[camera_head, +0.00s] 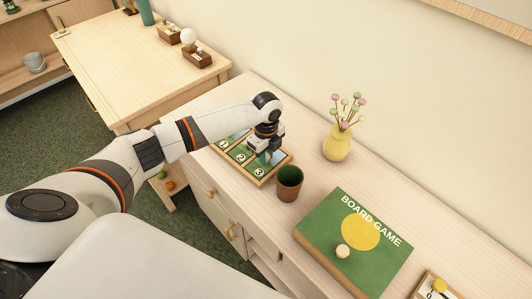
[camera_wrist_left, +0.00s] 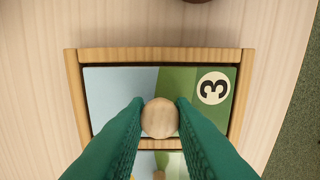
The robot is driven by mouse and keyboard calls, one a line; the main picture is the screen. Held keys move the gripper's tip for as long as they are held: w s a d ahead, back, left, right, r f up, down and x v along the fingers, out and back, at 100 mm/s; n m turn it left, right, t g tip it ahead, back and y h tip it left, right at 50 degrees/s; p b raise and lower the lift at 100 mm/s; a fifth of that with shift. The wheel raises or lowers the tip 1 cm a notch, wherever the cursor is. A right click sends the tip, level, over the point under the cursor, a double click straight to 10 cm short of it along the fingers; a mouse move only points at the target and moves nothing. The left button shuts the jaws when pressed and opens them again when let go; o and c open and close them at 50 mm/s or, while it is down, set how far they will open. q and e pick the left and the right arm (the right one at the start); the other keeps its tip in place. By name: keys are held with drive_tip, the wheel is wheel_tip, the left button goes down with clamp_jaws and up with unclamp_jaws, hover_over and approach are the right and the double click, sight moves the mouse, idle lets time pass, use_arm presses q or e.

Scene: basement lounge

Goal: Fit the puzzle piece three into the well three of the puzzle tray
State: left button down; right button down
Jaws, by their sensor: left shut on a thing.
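The puzzle tray (camera_head: 278,170) is a wooden frame on the sideboard, with numbers 1, 2 and 3 showing along its near side. The right gripper is out of view.
A yellow vase (camera_head: 337,144) stands behind. A wooden desk (camera_head: 130,60) is at the upper left.

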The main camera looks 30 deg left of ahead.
use_arm(q)
drive_tip(key=shift+f, duration=0.15)
drive_tip(key=c, duration=1.2)
unclamp_jaws()
drive_tip(key=shift+c, duration=0.2)
drive_tip(key=shift+r, duration=0.6)
wheel_tip(320, 180, up, 11)
drive_tip(key=b, duration=0.1)
